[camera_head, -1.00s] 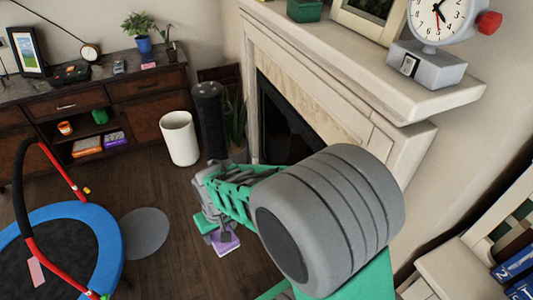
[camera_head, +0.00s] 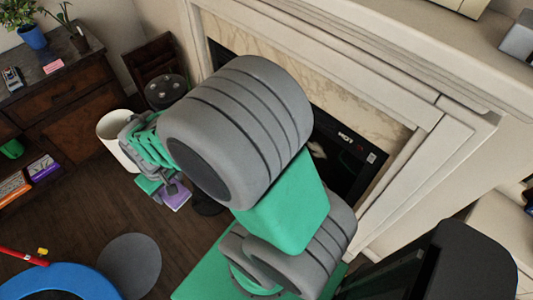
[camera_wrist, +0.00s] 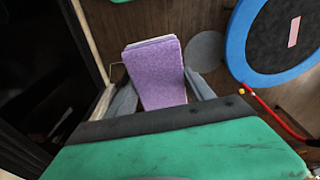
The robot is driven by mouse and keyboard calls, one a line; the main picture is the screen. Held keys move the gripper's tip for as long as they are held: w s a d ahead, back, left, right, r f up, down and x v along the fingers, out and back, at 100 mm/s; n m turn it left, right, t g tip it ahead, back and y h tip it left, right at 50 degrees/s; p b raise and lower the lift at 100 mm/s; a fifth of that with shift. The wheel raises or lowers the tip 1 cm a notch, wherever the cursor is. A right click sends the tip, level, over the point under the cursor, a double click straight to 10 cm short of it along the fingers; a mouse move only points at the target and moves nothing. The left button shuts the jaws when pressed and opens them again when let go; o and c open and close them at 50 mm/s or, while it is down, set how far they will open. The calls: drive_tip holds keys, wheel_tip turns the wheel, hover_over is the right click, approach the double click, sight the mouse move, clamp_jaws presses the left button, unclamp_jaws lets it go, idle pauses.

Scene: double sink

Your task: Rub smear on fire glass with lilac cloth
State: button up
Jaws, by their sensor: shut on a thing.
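The lilac cloth (camera_wrist: 155,72) is a folded pad between the two grey fingers of my gripper (camera_wrist: 158,85) in the wrist view. It also shows as a small lilac patch in the head view (camera_head: 178,198), below my gripper (camera_head: 170,188), held above the floor. The fire glass (camera_head: 345,158) is a dark panel inside the fireplace, partly hidden by my arm. A pale mark that looks like the smear (camera_head: 318,149) shows on it. In the head view my gripper is left of the glass and apart from it.
The pale fireplace surround (camera_head: 390,120) frames the glass, with a mantel above. A white bin (camera_head: 112,135) and a dark cylinder (camera_head: 166,90) stand left of the fireplace. A blue-rimmed trampoline (camera_head: 50,282) and grey disc (camera_head: 130,265) lie at lower left. A dark wooden cabinet (camera_head: 70,95) stands left.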

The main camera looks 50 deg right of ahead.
drive_tip(key=d+f+m+h+b, duration=0.1)
drive_tip(key=d+f+h+b, duration=0.3)
drive_tip(key=d+f+b, duration=0.7)
drive_tip(key=d+f+m+h+b, duration=0.1)
drive_tip(key=d+f+h+b, duration=0.3)
drive_tip(key=d+f+b, duration=0.75)
drive_tip(key=s+d+f+g+h+b, duration=0.1)
drive_tip(key=s+d+h+b, duration=0.4)
drive_tip(key=d+b, duration=0.7)
drive_tip(key=s+d+f+h+b, duration=0.1)
drive_tip(key=s+d+h+b, duration=0.4)
drive_tip(key=s+d+b, duration=0.5)
drive_tip(key=shift+s+d+f+g+b, duration=0.2)
drive_tip(key=shift+d+g+b, duration=0.2)
drive_tip(key=shift+d+b, duration=1)
drive_tip(key=shift+s+d+p, duration=0.15)
drive_tip(key=shift+d+p, duration=0.6)
drive_tip(key=shift+d, duration=0.6)
drive_tip(key=shift+s, duration=0.1)
